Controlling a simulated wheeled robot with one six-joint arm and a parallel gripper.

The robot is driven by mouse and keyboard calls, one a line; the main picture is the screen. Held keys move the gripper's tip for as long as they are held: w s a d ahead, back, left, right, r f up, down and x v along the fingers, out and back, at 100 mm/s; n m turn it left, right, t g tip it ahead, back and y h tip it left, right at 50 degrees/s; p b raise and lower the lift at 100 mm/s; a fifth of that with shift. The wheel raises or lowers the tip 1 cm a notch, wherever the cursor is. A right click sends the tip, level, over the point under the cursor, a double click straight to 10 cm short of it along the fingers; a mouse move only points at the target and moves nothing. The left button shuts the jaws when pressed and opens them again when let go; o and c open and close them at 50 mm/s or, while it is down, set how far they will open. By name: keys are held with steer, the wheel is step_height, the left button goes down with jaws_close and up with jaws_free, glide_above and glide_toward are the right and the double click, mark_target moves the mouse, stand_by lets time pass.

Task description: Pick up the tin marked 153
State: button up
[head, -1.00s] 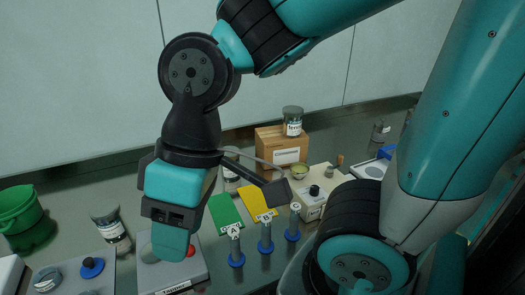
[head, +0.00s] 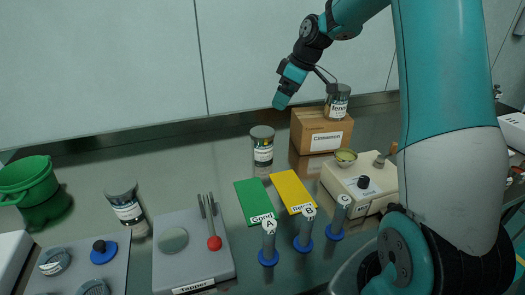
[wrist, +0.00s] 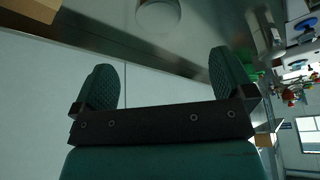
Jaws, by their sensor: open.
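No mark reading 153 can be made out in either view. Small round grey tins, one clear (head: 53,261) and one cut by the frame bottom (head: 93,287), sit on a grey tray (head: 70,283) at the lower left of the head view. A brass-coloured round dish (head: 346,156) rests on the cream machine at right. My gripper (head: 279,103) is high at the back, left of the jar on the cardboard box, above the bench. Its two green fingers (wrist: 162,82) stand wide apart in the wrist view, with nothing between them.
A jar (head: 262,152) stands behind the green card (head: 254,200) and yellow card (head: 292,190). Another jar (head: 127,210) stands left of the tapper plate (head: 165,270). Blue-based posts stand at the front. A cardboard box (head: 322,138) carries a jar (head: 337,104).

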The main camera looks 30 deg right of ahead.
mark_target(266, 132)
steer(key=p+x, duration=0.2)
steer(key=x, duration=0.9)
steer(key=shift+w+f, duration=0.15)
steer(key=shift+f, duration=0.15)
steer(key=shift+w+p+x, duration=0.2)
steer(key=shift+p+x, duration=1.05)
steer(key=shift+x, duration=1.4)
steer(key=shift+d, duration=0.2)
steer(key=c, duration=1)
